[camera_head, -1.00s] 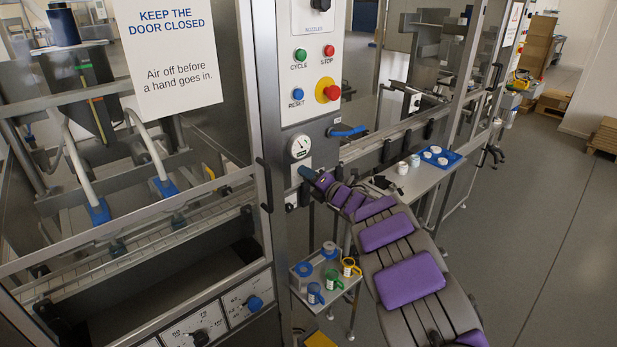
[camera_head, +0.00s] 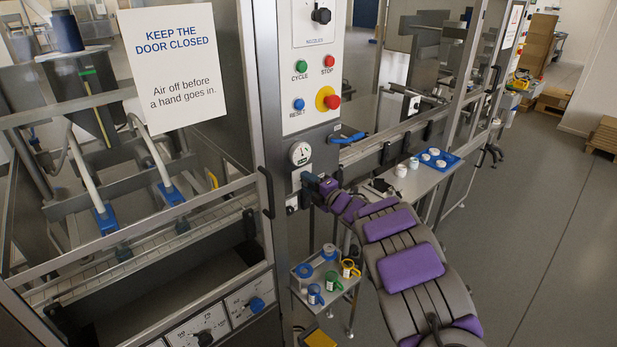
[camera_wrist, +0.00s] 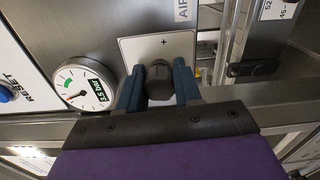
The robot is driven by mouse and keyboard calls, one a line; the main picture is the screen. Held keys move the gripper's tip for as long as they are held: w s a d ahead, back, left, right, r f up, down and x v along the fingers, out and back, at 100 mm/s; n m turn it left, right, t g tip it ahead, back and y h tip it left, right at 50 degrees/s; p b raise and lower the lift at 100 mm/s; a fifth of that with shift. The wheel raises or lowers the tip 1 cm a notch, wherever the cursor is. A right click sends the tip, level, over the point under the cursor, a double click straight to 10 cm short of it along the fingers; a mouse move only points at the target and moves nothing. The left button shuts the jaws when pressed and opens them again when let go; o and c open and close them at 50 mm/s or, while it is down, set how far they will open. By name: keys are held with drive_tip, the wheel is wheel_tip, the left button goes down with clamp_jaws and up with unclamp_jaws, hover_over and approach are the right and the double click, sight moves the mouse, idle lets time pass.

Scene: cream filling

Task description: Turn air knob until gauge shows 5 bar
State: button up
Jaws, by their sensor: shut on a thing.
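The dark round air knob (camera_wrist: 159,80) sits on a light plate marked with a plus, in the wrist view. My gripper (camera_wrist: 158,85) has its two blue-grey fingers on either side of the knob, shut on it. In the head view my gripper (camera_head: 307,182) is at the machine's post below the gauge, and the knob is hidden there.
The button panel (camera_head: 315,90) is above the gauge. A door handle (camera_head: 265,191) stands left of my gripper. A small shelf (camera_head: 325,293) with coloured cups is below. A ledge with a blue tray (camera_head: 438,161) is at right. Open floor lies farther right.

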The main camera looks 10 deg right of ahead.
drive_tip(key=m+p, duration=0.2)
drive_tip(key=m, duration=0.1)
drive_tip(key=shift+s+f+p, duration=0.1)
drive_tip(key=shift+f+p, duration=0.05)
drive_tip(key=shift+p, duration=0.15)
drive_tip(key=m+p, duration=0.9)
drive_tip(key=shift+f+m, duration=0.2)
drive_tip(key=shift+m, duration=0.1)
drive_tip(key=o, duration=0.8)
drive_tip(key=shift+f, duration=0.1)
drive_tip(key=shift+o, duration=1.2)
drive_tip(key=shift+r, duration=0.25)
drive_tip(key=shift+d, duration=0.1)
drive_tip(key=v, duration=1.7)
drive_tip(key=shift+d, duration=0.15)
